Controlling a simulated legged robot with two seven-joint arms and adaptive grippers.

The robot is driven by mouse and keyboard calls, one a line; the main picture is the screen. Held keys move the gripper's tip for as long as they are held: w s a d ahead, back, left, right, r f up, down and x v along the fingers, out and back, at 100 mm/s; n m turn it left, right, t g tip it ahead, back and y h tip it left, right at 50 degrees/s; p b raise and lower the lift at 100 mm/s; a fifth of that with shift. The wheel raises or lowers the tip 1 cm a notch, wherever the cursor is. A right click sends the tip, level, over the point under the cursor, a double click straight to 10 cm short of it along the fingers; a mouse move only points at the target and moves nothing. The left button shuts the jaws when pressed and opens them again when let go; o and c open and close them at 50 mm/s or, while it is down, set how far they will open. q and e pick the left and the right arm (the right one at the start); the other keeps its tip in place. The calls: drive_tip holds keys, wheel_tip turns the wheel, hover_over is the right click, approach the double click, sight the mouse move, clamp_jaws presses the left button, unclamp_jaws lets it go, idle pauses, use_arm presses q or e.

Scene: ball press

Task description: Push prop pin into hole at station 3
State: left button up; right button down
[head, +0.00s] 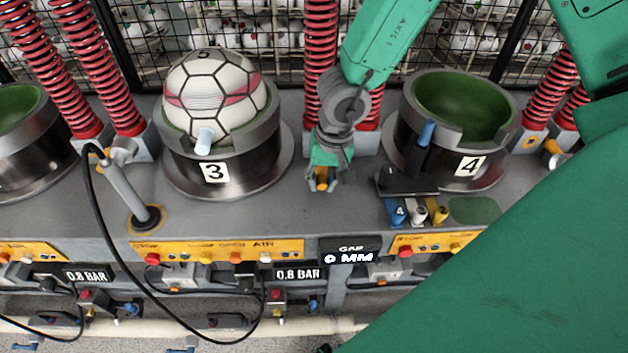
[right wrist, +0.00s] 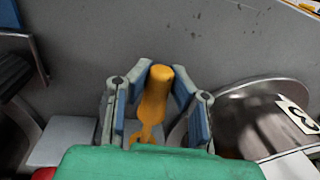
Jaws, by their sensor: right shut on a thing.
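My right gripper (head: 322,183) hangs over the grey bench between stations 3 and 4. It is shut on an orange pin (right wrist: 155,92), which stands between the blue-padded fingers in the right wrist view; its tip shows in the head view (head: 322,185). Station 3 (head: 180,160) is a dark round cup with a white and pink ball (head: 215,92) seated in it. A pale blue peg (head: 204,141) sticks out at its front. The station 3 hole for the pin cannot be made out. My left gripper is not in view.
Station 4 (head: 400,140), with an empty green-lined cup, stands to the right. Its small holder (head: 390,190) has blue, white and yellow pieces. A grey lever with a black hose (head: 125,190) stands left of station 3. Red springs (head: 320,50) and a mesh fence (head: 270,30) stand behind.

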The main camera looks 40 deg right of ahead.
drive_tip(key=shift+d+r+h+p, duration=0.2)
drive_tip(key=shift+r+p, duration=0.25)
drive_tip(key=shift+p, duration=0.15)
drive_tip(key=shift+d+r+h+p, duration=0.1)
drive_tip(key=shift+r+h+p, duration=0.1)
drive_tip(key=shift+r+p, duration=0.3)
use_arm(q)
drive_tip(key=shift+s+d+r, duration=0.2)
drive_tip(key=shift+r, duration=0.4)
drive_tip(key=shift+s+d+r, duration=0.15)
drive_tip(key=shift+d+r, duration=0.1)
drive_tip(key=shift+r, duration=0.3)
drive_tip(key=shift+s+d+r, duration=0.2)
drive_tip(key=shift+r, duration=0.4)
use_arm(e)
drive_tip(key=shift+d+f+g+h, duration=0.2)
drive_tip(key=shift+f+g+h, duration=0.1)
drive_tip(key=shift+g+h, duration=0.1)
drive_tip(key=shift+a+f, duration=0.15)
